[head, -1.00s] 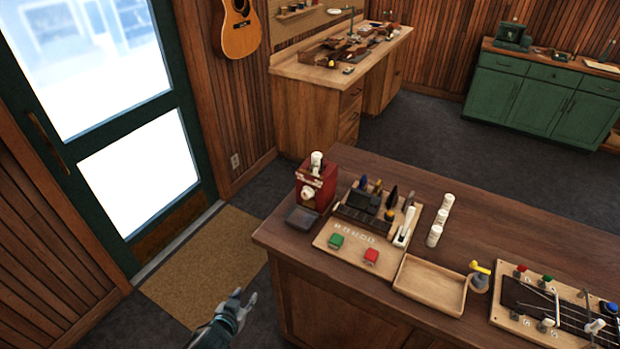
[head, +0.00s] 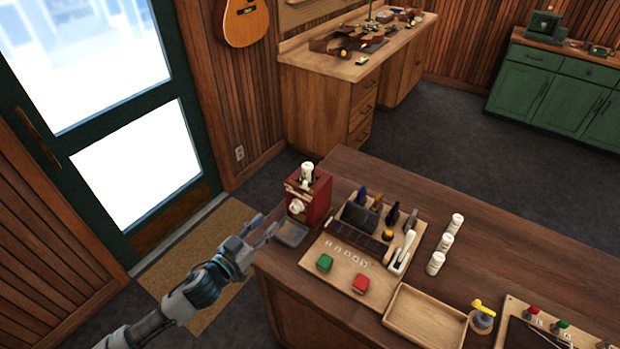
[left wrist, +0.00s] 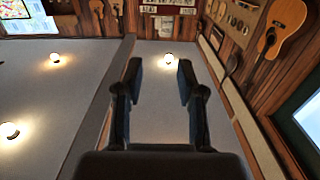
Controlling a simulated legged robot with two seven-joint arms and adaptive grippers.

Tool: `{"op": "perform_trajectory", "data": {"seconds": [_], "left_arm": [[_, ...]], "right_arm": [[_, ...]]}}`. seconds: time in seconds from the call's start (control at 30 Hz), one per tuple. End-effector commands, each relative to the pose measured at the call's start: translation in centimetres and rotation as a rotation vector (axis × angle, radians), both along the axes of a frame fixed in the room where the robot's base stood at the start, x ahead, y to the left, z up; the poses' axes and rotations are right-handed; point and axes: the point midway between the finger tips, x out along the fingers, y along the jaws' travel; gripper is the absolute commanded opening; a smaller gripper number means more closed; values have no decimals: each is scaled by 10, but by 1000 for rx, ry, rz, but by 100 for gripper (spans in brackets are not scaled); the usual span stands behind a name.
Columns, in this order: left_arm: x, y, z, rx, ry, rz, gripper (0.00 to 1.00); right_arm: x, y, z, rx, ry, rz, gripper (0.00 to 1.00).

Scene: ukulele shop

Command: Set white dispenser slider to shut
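I cannot make out the slider's setting at this size. My left gripper (head: 264,229) is at the counter's left edge, just left of the dispenser and tray. In the left wrist view its two fingers (left wrist: 160,75) are apart with nothing between them. My right gripper is not in view.
Several white bottles (head: 445,242) and an empty wooden tray (head: 398,325) stand further right. The left wrist view shows ceiling lights (left wrist: 168,58) and a guitar (left wrist: 282,26).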

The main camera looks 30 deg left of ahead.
Motion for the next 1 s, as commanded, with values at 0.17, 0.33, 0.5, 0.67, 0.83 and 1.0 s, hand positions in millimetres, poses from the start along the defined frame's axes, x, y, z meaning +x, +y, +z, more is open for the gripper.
{"op": "perform_trajectory", "data": {"seconds": [0.17,0.33,0.5,0.67,0.83,1.0], "left_arm": [[16,-1,-1,1,-5,-5,39],[46,-2,-1,0,-4,-3,39],[74,-3,0,-1,-4,-1,39],[99,-5,1,-2,-3,1,39],[124,-9,2,0,-3,2,39],[148,-11,1,1,-3,1,39]], "right_arm": [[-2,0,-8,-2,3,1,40],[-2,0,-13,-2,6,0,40],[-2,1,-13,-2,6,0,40],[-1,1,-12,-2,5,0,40],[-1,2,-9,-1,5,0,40],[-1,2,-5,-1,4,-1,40]]}}
